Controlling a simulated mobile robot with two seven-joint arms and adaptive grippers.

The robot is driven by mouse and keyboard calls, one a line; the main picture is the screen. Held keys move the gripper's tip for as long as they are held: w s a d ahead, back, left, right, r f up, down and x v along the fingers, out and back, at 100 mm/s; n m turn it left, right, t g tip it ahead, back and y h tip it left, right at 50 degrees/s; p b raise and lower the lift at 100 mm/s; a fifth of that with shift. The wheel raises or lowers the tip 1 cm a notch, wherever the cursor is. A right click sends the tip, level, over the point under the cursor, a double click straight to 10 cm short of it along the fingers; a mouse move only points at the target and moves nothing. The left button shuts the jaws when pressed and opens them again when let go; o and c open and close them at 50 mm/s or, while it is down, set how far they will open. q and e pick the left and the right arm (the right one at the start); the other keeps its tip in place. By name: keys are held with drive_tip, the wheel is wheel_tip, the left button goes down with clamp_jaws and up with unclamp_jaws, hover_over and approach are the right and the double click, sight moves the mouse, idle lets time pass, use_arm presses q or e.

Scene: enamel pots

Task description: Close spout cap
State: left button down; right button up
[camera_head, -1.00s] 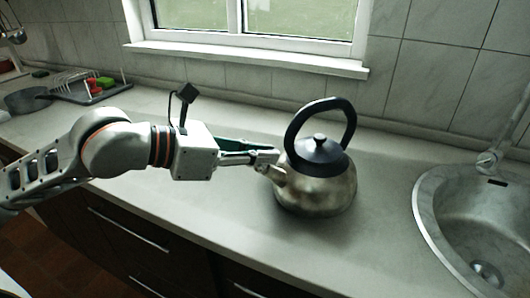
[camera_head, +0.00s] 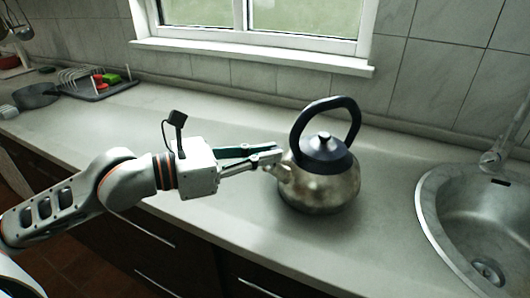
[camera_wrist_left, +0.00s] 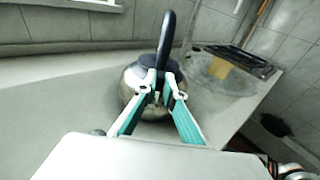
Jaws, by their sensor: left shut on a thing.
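The kettle (camera_head: 325,190) stands upright on the counter, with a dull metal body, a dark lid and a dark arched handle. Its spout (camera_head: 286,174) points left toward my arm. My left gripper (camera_head: 275,158) is at the spout's tip, its fingers closed in on something small there, which fits the spout cap; the fingers hide most of it. In the left wrist view the kettle (camera_wrist_left: 130,78) is straight ahead, and the fingertips of the left gripper (camera_wrist_left: 158,95) meet in front of its body. I cannot make out the cap's angle. My right gripper is not in view.
A metal sink (camera_head: 480,225) with a tap is set into the counter at the right. A dish rack (camera_head: 95,85) and a dark pan (camera_head: 37,95) are at the far left. The counter (camera_head: 225,110) behind my arm is clear, below the window.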

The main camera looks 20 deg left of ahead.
use_arm(q)
drive_tip(key=c, duration=2.1)
unclamp_jaws()
drive_tip(key=shift+c, duration=0.2)
